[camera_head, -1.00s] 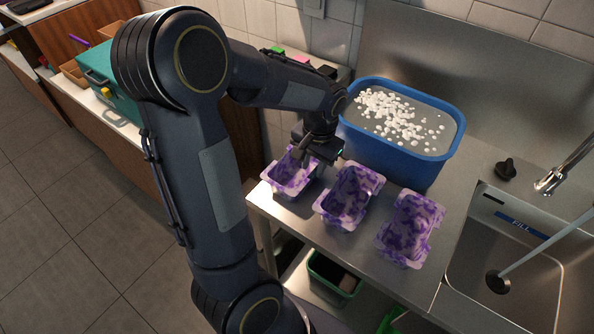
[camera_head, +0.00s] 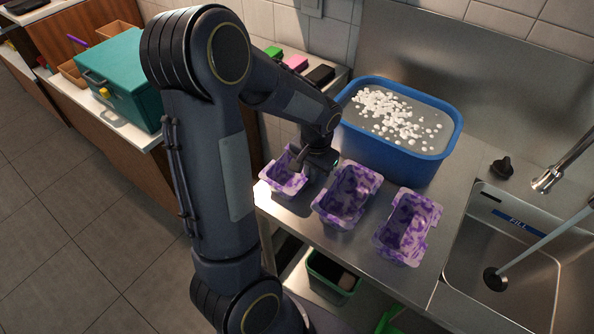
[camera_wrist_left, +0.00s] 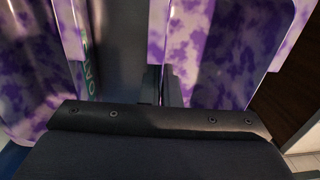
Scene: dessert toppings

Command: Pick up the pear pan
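Three whitish pans with purple smears stand in a row on the steel counter: the left pan (camera_head: 284,185), the middle pan (camera_head: 346,196) and the right pan (camera_head: 408,227). In the left wrist view, the gripper (camera_wrist_left: 160,102) is between two smeared pans, with a pan wall (camera_wrist_left: 225,50) close on the right. My right gripper is out of view.
A blue tub (camera_head: 395,165) of grey water with white bits stands behind the pans. A sink (camera_head: 525,260) with a faucet (camera_head: 548,178) is at the right. A teal box (camera_head: 130,80) sits on the left counter. A green bin (camera_head: 330,275) is below.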

